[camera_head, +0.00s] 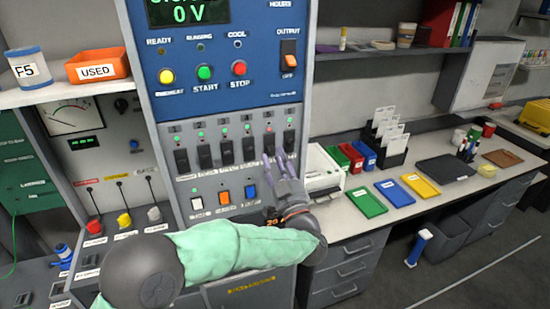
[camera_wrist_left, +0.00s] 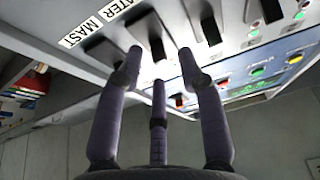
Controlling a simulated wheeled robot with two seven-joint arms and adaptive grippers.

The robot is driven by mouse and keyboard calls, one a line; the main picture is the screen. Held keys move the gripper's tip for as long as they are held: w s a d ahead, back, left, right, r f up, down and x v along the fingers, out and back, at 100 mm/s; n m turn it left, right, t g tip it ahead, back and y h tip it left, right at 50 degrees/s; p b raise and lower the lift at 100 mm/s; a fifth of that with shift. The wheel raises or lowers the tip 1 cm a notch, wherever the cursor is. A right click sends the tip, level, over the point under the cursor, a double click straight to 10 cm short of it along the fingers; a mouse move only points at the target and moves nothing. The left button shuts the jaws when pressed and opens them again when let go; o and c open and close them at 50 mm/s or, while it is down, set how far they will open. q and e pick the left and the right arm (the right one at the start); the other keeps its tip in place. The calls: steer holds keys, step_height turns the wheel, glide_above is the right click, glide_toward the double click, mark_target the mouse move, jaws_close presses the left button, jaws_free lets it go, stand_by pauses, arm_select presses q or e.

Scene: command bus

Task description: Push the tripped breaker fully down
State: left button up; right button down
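A row of several black breakers is on the grey panel in the head view. The fifth breaker from the left (camera_head: 269,144) has a red lamp above it; the lamps over the others look green. Its handle position is hard to tell. My left gripper (camera_head: 277,162) is at the lower ends of the fifth and rightmost breakers (camera_head: 290,139). In the left wrist view, the fingers of the left gripper (camera_wrist_left: 160,65) are spread apart and hold nothing. A black breaker (camera_wrist_left: 150,36) shows between and beyond the fingertips; contact is unclear. My right gripper is not in view.
Below the breakers are white, orange and blue switches (camera_head: 224,196). Above them are yellow, green and red buttons (camera_head: 204,72). A desk (camera_head: 345,228) with coloured trays stands to the right. An orange bin (camera_head: 98,66) sits on the left shelf.

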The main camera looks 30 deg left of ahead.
arm_select(q)
steer(key=shift+x, duration=0.75)
